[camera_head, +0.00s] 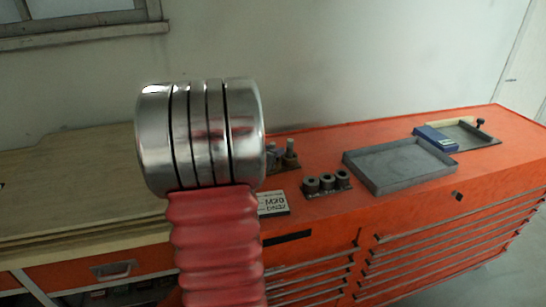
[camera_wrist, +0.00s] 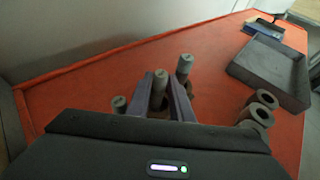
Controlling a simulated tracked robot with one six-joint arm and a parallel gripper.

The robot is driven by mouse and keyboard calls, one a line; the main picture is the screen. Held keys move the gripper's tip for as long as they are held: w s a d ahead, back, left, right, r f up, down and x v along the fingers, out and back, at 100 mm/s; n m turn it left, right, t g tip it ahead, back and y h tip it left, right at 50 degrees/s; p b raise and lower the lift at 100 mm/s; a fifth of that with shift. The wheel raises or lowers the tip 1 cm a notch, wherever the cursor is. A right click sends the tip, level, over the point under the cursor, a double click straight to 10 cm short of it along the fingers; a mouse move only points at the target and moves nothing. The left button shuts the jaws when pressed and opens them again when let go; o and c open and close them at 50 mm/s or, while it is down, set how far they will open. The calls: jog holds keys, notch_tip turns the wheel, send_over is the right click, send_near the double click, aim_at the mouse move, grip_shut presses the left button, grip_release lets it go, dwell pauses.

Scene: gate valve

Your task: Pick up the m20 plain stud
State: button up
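Several upright grey studs stand on the orange bench top. In the wrist view one is at the left (camera_wrist: 118,104), one in the middle (camera_wrist: 159,86) and a taller-looking one at the right (camera_wrist: 184,66). I cannot tell by sight which is the M20 plain stud. My gripper (camera_wrist: 162,92) has its two fingers apart, one on each side of the middle stud; firm contact is not visible. In the head view my arm hides the gripper and part of the stud group (camera_head: 290,158).
Several dark ring-shaped parts (camera_head: 327,183) sit right of the studs, beside a grey tray (camera_head: 400,165). A blue box (camera_head: 435,138) lies farther right. A wall runs behind the orange bench (camera_head: 330,140).

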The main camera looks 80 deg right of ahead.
jog(key=shift+c, duration=0.7)
grip_shut()
jog(key=shift+r, duration=0.15)
notch_tip(320, 180, up, 10)
jog(key=shift+f, duration=0.1)
dwell(0.7)
